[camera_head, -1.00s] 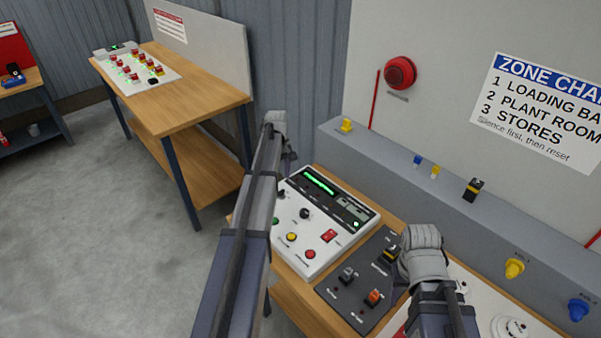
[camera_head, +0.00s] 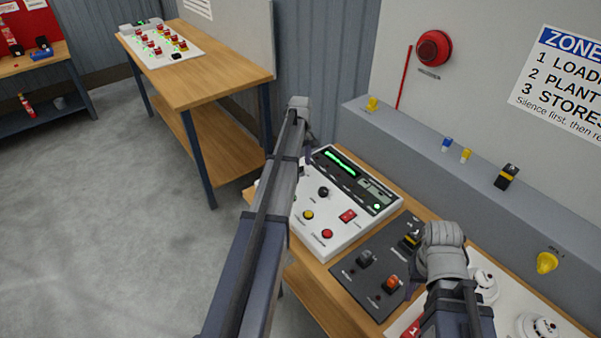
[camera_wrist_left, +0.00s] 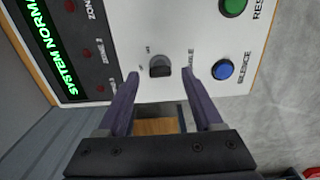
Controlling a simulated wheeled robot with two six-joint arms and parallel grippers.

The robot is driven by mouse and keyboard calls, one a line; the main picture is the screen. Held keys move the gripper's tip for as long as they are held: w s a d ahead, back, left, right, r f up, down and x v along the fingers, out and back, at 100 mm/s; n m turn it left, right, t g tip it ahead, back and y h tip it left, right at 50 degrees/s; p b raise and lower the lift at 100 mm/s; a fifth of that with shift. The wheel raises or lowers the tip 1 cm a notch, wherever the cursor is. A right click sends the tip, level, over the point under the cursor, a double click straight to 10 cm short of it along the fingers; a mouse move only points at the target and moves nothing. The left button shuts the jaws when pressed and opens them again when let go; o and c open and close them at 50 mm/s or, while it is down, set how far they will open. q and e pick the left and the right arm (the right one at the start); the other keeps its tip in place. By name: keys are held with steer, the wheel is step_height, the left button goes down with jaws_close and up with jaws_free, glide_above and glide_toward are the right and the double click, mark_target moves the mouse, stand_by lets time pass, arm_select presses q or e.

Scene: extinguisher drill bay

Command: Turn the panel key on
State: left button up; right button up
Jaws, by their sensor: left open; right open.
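The panel key (camera_wrist_left: 160,66) is a small dark switch on the white alarm panel (camera_wrist_left: 140,22), seen in the left wrist view. My left gripper (camera_wrist_left: 161,76) is open, with its two purple fingers on either side of the key and the key just past the tips. I cannot tell whether they touch it. In the head view my left gripper (camera_head: 308,148) is over the left part of the white panel (camera_head: 334,235), and my arm hides most of the key's area. My right gripper (camera_head: 442,248) is beside the dark switch plate; its fingertips are hidden there.
A blue silence button (camera_wrist_left: 223,70) and a green reset button (camera_wrist_left: 233,6) lie near the key. The dark switch plate (camera_head: 352,284) has several switches. A grey ledge (camera_head: 420,140) runs behind the table. Clear floor (camera_head: 100,200) lies to the left.

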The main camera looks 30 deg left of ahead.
arm_select(q)
steer(key=shift+f+b, duration=0.35)
steer(key=shift+f, duration=0.4)
jaws_close()
